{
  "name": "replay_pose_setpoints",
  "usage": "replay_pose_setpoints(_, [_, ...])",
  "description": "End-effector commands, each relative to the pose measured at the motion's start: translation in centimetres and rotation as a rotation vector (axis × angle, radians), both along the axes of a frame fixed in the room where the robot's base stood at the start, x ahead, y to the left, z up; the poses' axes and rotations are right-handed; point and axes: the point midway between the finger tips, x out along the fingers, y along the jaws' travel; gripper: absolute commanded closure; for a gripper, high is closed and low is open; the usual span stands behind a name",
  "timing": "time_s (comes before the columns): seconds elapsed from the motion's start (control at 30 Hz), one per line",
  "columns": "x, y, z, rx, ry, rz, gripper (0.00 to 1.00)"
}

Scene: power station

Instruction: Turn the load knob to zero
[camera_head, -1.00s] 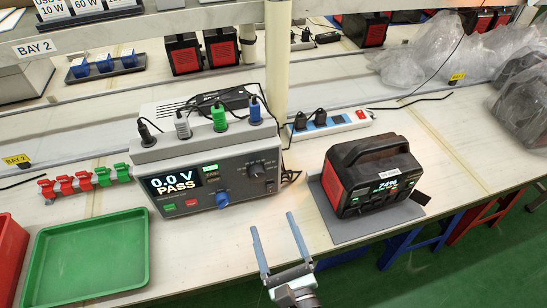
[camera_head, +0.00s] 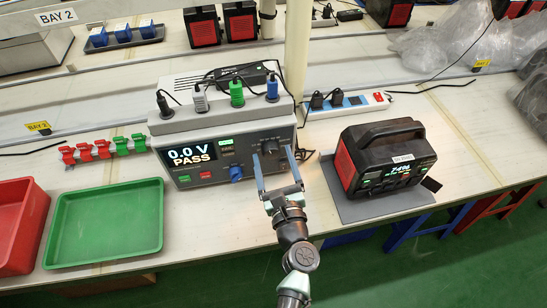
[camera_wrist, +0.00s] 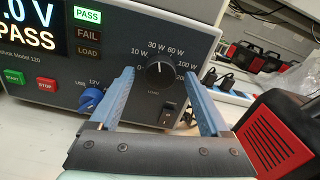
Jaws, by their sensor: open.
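The load knob (camera_wrist: 160,72) is a round black dial on the grey tester (camera_head: 205,155). A scale of watt marks rings it, with "LOAD" below. Its pale pointer line looks to point roughly upward, near the 30 W and 60 W labels; I cannot read it exactly. My gripper (camera_head: 272,153) is open in front of the panel. In the wrist view its blue fingers (camera_wrist: 168,74) stand left and right of the knob with gaps on both sides. I see no contact. The tester's screen (camera_head: 192,153) reads 0.0 V PASS.
A blue selector knob (camera_wrist: 91,100) sits close to the left finger, and a black rocker switch (camera_wrist: 168,114) lies below the load knob. A black-and-red power station (camera_head: 385,160) stands on a grey mat to the right. A green tray (camera_head: 105,220) lies at left.

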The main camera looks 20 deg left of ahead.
Motion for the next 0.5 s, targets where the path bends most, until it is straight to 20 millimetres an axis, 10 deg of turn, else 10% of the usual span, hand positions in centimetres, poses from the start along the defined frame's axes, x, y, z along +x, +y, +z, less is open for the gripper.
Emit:
replay_pose_setpoints(0.33, [0.29,0.19,-0.02,-0.001,0.001,0.000,0.20])
replay_pose_setpoints(0.5, [0.29,0.18,-0.02,-0.001,0.001,0.000,0.50])
